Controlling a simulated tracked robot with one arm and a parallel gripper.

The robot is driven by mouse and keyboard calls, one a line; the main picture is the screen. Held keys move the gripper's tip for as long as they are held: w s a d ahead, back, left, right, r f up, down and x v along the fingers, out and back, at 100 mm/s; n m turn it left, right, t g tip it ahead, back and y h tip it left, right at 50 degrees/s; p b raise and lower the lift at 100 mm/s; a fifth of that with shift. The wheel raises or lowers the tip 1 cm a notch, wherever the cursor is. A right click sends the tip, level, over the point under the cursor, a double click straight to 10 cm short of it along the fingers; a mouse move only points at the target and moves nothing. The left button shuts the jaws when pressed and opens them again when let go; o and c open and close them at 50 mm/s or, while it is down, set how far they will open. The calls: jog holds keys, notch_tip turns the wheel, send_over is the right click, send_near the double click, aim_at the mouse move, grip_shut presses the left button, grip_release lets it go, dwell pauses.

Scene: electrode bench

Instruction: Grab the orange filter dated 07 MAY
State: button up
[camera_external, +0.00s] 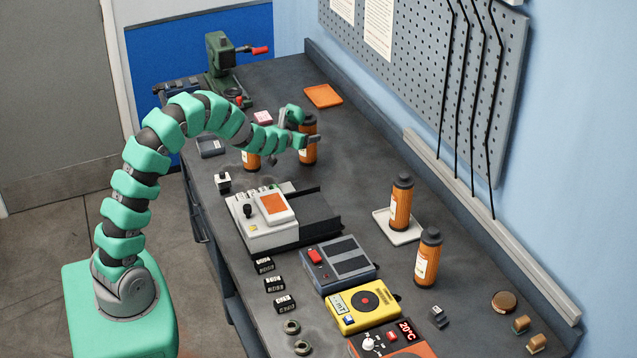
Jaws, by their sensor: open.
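Several orange filters with black caps and pale labels stand on the dark bench. One filter (309,153) stands right at my gripper (303,129). Another filter (252,161) is just left of it, partly hidden behind my arm. A third filter (401,208) stands on a white square tray (383,222), and one more filter (427,262) stands nearer the front, right of centre. The label dates are too small to read, so I cannot tell which is 07 MAY. My gripper is open, with its fingers over the upper part of the first filter; whether they touch it is unclear.
A white device with an orange panel (272,207), a grey-blue box (338,262), a yellow meter (361,308) and a red heater (388,342) line the bench. An orange tray (323,96) and a green press (221,67) are at the back. A pegboard (430,70) hangs at right.

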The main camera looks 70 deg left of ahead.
jog(key=shift+x, duration=1.55)
jog(key=c, duration=1.4)
jog(key=shift+o, duration=0.2)
jog(key=shift+r, duration=0.15)
